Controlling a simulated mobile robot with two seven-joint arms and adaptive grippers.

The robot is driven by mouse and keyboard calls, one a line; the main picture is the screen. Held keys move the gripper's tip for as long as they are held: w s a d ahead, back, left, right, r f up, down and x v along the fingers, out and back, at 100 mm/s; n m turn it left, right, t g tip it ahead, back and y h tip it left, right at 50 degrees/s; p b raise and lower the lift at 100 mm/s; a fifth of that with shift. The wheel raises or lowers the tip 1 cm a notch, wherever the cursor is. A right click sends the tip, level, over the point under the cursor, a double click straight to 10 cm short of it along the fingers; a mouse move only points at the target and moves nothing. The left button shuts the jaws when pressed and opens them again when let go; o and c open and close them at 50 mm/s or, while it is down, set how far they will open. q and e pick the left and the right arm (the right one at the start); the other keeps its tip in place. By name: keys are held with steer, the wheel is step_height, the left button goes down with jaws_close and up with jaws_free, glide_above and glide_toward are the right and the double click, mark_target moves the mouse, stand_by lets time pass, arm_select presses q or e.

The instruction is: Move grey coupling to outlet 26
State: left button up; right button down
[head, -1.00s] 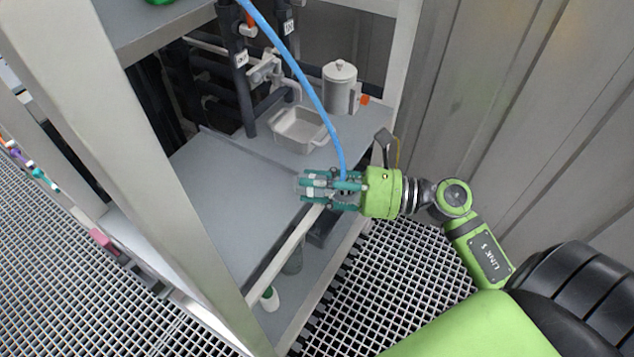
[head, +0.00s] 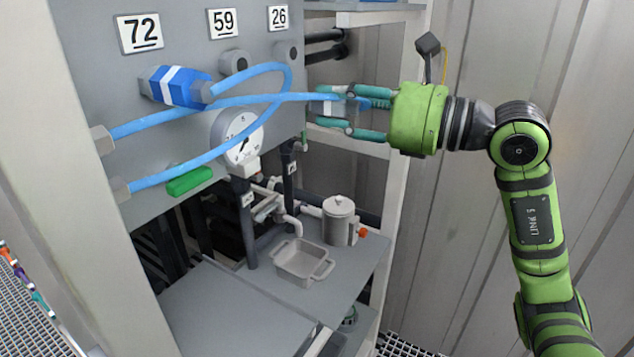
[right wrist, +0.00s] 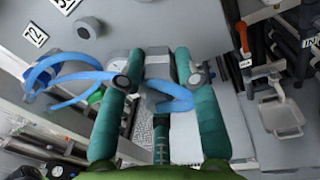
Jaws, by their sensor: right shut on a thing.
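My right gripper (head: 330,108) is shut on the grey coupling (right wrist: 159,66), which sits between its teal fingers in the right wrist view. In the head view the fingers partly hide the coupling. A blue hose (head: 215,101) runs from the coupling leftward across the panel. The gripper is in front of the panel's right edge, below and right of outlet 26 (head: 286,51), which is a grey round port under the label 26 (head: 278,17). That port looks empty. My left gripper is not in view.
A blue coupling with a white band (head: 177,87) is at outlet 72. Outlet 59 (head: 233,62) is a bare grey port. A gauge (head: 238,138) and a green handle (head: 189,181) are below. A tray (head: 303,262) and lidded canister (head: 340,221) stand on the lower shelf.

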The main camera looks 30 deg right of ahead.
steer(key=m+t+h, duration=0.1)
steer(key=h, duration=0.1)
glide_toward(294, 53)
steer(key=shift+d+f, duration=0.1)
steer(key=shift+d, duration=0.1)
steer(key=shift+w+a+p, duration=0.2)
steer(key=shift+w+p, duration=0.2)
steer(key=shift+p, duration=0.25)
steer(key=shift+p+x, duration=1.4)
steer(key=shift+x, duration=0.75)
steer(key=shift+w+a, duration=0.2)
steer(key=shift+a, duration=0.1)
steer(key=shift+b, duration=0.45)
steer(key=shift+w+a+p, duration=0.25)
steer(key=shift+w+p, duration=0.05)
steer(key=shift+w, duration=0.15)
